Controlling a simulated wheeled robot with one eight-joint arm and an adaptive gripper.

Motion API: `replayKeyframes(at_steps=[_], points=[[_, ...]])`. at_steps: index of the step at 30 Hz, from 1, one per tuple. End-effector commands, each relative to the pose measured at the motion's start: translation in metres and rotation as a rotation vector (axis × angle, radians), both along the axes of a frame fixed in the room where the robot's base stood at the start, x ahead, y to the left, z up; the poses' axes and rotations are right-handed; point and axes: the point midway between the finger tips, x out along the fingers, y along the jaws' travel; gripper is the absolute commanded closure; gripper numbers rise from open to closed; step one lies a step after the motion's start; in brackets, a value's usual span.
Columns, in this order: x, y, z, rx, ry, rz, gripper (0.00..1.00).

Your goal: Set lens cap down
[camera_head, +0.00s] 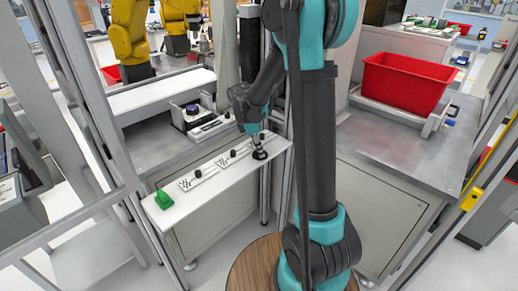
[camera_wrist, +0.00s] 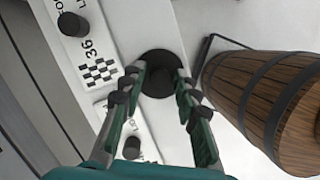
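A black round lens cap (camera_head: 259,155) is at the right end of the white shelf (camera_head: 222,178) in the head view. In the wrist view it is a black disc (camera_wrist: 160,58) with a short raised middle, over the white surface. My gripper (camera_head: 256,143) points down right above the cap. In the wrist view the fingertips of my gripper (camera_wrist: 160,75) lie on either side of the raised middle. Whether they press on it or stand just apart cannot be told. Whether the cap rests fully on the shelf is also unclear.
Labelled plates with black knobs (camera_wrist: 72,24) lie beside the cap along the shelf. A round wooden barrel-like body (camera_wrist: 262,100) stands close on the right in the wrist view. A red bin (camera_head: 405,82) is at right.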

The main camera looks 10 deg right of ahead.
Motion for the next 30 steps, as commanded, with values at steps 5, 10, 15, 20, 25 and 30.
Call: replayKeyframes(at_steps=[5, 10, 15, 20, 25, 30], points=[[0.0, 0.0, 0.0, 0.0, 0.0, 0.0, 0.61], [0.0, 0.0, 0.001, 0.0, 0.0, 0.0, 0.61], [-0.001, 0.004, 0.015, 0.0, 0.0, 0.001, 0.61], [-0.002, 0.012, 0.044, 0.0, 0.0, 0.001, 0.61], [-0.003, 0.021, 0.077, 0.0, 0.001, 0.002, 0.61], [-0.003, 0.028, 0.103, 0.0, 0.0, 0.0, 0.61]])
